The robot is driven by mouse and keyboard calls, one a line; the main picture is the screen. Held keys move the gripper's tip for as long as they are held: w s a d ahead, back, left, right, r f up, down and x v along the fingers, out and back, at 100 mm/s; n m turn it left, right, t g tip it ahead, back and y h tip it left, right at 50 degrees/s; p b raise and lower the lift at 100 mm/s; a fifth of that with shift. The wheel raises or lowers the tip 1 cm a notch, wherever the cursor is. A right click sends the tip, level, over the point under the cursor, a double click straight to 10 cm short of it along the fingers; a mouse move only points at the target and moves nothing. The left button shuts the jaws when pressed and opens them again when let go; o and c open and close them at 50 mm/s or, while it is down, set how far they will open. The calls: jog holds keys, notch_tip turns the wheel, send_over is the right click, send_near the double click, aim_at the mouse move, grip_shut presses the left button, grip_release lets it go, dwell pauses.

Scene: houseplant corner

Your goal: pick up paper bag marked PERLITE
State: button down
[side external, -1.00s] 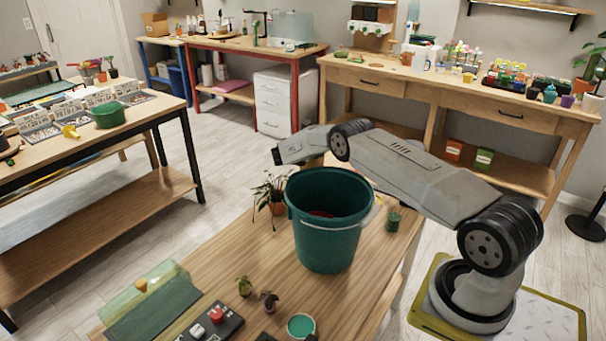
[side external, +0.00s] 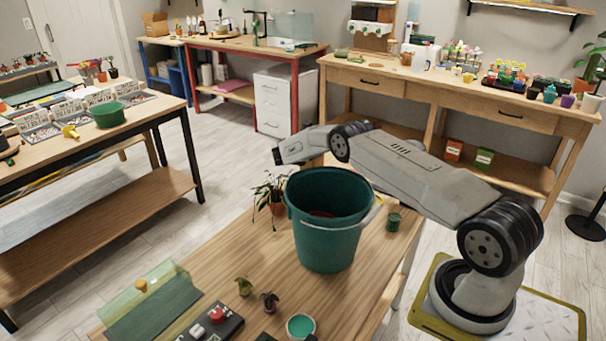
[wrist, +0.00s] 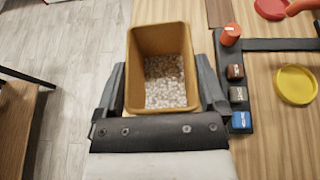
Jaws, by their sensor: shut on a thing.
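The paper bag (wrist: 160,40) is brown and open at the top, with white granules inside. It stands out in the middle of the wrist view. My gripper (wrist: 162,82) is shut on it, with one dark finger along its left side and one along its right. No PERLITE marking shows from this angle. In the side external view my wrist hangs over the far part of the wooden table (side external: 228,254), and the jaws and most of the bag are hidden.
A green bucket (side external: 327,248) stands beside my forearm, with a potted plant (side external: 272,192) to its left.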

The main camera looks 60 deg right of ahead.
jog(key=shift+r, duration=0.1)
notch_tip(320, 180, up, 10)
dwell(0.9)
jog(key=shift+a, duration=0.1)
dwell(0.4)
